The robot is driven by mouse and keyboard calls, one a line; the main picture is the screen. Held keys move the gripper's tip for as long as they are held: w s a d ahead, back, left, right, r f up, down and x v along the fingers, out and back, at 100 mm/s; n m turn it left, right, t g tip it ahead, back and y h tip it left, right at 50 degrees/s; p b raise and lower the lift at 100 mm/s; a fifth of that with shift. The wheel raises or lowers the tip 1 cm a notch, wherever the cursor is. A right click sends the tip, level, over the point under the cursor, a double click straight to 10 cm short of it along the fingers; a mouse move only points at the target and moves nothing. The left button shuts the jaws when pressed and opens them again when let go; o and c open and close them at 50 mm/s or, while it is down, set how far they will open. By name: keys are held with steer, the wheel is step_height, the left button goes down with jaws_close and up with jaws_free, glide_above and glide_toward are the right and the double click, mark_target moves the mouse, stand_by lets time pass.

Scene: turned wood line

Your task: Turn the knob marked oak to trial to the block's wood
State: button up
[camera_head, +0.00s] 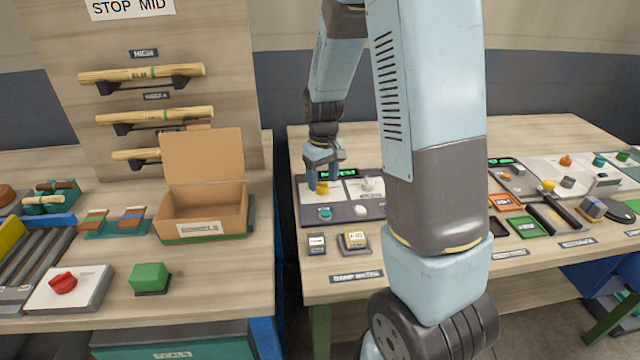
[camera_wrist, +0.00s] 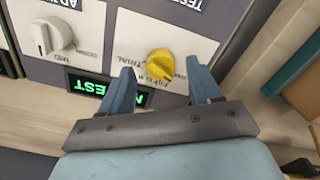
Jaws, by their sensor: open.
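The test panel (camera_head: 346,211) stands on the right-hand bench, with a yellow knob (camera_head: 321,188) at its left and a white knob (camera_head: 367,184) beside it. In the wrist view the yellow knob (camera_wrist: 160,63) sits on a white plate with lettering that seems to include "TRIAL"; its pointer angle is hard to read. The white knob (camera_wrist: 52,38) is to its left. My gripper (camera_wrist: 159,68) is open, its fingertips either side of the yellow knob in the picture; contact cannot be told.
A green-lit display (camera_wrist: 110,90) is on the panel edge near my fingers. A teal button (camera_head: 325,213) is in front of the yellow knob. A cardboard box (camera_head: 203,205) and a red knob (camera_head: 62,283) are on the left bench. More panels stand at the right.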

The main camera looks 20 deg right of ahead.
mark_target(322, 187)
steer(key=shift+f, duration=1.05)
steer(key=shift+c, duration=0.3)
